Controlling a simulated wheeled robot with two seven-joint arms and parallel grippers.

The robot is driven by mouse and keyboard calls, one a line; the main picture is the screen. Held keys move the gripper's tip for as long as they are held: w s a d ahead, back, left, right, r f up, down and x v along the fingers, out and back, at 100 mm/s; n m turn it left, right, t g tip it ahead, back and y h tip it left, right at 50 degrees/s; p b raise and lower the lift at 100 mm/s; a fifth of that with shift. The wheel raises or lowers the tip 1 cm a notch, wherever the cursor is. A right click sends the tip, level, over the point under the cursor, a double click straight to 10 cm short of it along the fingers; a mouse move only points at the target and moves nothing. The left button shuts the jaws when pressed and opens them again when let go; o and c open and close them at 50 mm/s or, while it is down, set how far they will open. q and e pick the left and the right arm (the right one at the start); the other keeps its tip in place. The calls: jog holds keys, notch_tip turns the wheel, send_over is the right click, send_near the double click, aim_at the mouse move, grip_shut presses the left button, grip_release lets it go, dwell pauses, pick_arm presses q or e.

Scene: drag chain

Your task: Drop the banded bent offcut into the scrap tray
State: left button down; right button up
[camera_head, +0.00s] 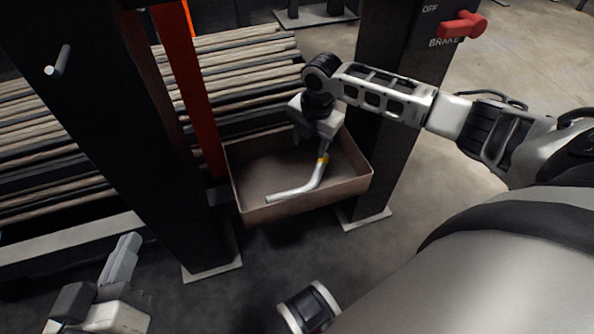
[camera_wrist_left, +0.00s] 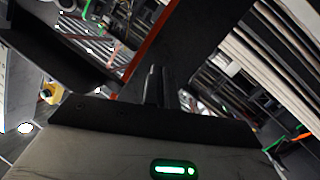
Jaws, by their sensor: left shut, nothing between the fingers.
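The banded bent offcut (camera_head: 309,185) is a silver bent tube with a yellow band near its upper end. In the head view it shows within the outline of the brown scrap tray (camera_head: 305,207). I cannot tell whether it rests on the tray floor. My right gripper (camera_head: 311,146) points down over the tray, its fingers apart. The tube's upper end is close by its right finger; contact is unclear. My left gripper (camera_head: 130,240) is shut and empty at the lower left, away from the tray. Its closed fingers also show in the left wrist view (camera_wrist_left: 154,84).
Dark posts (camera_head: 150,120) and (camera_head: 385,120) flank the tray, with an orange-red upright (camera_head: 190,85) by its left side. Several long slats (camera_head: 250,75) lie behind. A red brake lever (camera_head: 463,25) sticks out at upper right. Open floor lies in front of the tray.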

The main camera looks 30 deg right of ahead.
pick_arm(q)
jog(key=f+g+y+p, duration=0.1)
jog(key=p, duration=0.1)
jog(key=a+f+m+p, duration=0.1)
jog(key=p, duration=0.2)
jog(key=shift+s+a+f+g+y, duration=0.1)
jog(key=shift+s+a+g+y, duration=0.05)
jog(key=shift+a+g+y, duration=0.2)
pick_arm(e)
notch_tip(320, 180, up, 12)
jog(key=s, duration=0.1)
jog(key=shift+d, duration=0.25)
